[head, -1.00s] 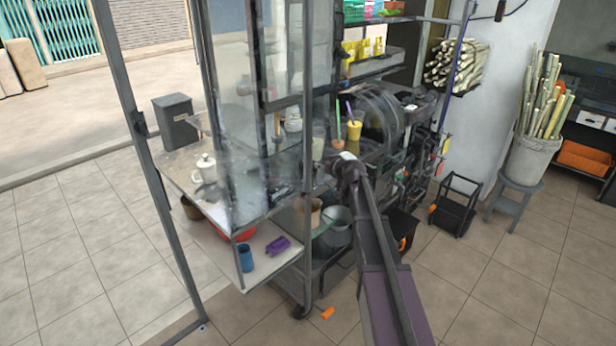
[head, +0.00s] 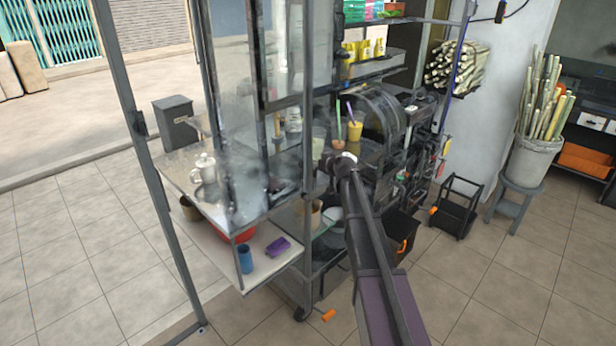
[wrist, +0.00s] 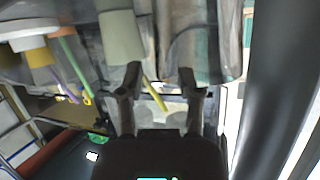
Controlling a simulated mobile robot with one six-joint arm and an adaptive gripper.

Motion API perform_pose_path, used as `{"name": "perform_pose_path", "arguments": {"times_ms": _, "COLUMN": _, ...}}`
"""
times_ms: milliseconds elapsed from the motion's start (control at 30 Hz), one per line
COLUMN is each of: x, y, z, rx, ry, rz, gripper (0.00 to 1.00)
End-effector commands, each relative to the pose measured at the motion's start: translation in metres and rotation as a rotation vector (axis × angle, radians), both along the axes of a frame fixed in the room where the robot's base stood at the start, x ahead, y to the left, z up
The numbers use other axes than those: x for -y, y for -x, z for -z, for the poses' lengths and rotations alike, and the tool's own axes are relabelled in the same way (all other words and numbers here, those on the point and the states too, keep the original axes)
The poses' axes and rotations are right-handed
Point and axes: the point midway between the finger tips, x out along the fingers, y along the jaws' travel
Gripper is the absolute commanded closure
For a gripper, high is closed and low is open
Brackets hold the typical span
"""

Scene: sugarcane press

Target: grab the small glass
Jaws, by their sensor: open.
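A pale, frosted small glass (head: 318,142) stands on the press counter in the head view, just beyond the end of my arm. In the wrist view, which looks upside down, what seems to be the same glass (wrist: 122,38) is above my left finger, with a yellow straw close by. My gripper (wrist: 160,72) is open, its fingers apart with nothing held between them. The glass lies off to the left of the gap between the fingers, and I cannot tell whether it touches. In the head view the fingertips are too small to make out.
A yellow cup (head: 355,131) with a purple straw stands right of the glass; it also shows in the wrist view (wrist: 40,55). The press drum (head: 385,112) is close on the right. A glass panel and metal posts (head: 308,110) stand on the left, leaving little room.

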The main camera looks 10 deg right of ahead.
Motion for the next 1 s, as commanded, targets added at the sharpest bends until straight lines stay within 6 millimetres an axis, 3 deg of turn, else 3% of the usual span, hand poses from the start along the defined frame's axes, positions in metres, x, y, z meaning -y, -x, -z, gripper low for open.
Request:
{"name": "perform_pose_path", "arguments": {"times_ms": 333, "x": 0.0004, "y": 0.0003, "z": 0.0, "rx": 0.0, "ry": 0.0, "rz": 0.0, "gripper": 0.54}}
{"name": "perform_pose_path", "arguments": {"times_ms": 500, "x": 0.0005, "y": 0.0003, "z": 0.0, "rx": 0.0, "ry": 0.0, "rz": 0.0, "gripper": 1.0}}
{"name": "perform_pose_path", "arguments": {"times_ms": 1000, "x": 0.0004, "y": 0.0003, "z": -0.0012, "rx": 0.0, "ry": 0.0, "rz": 0.0, "gripper": 1.0}}
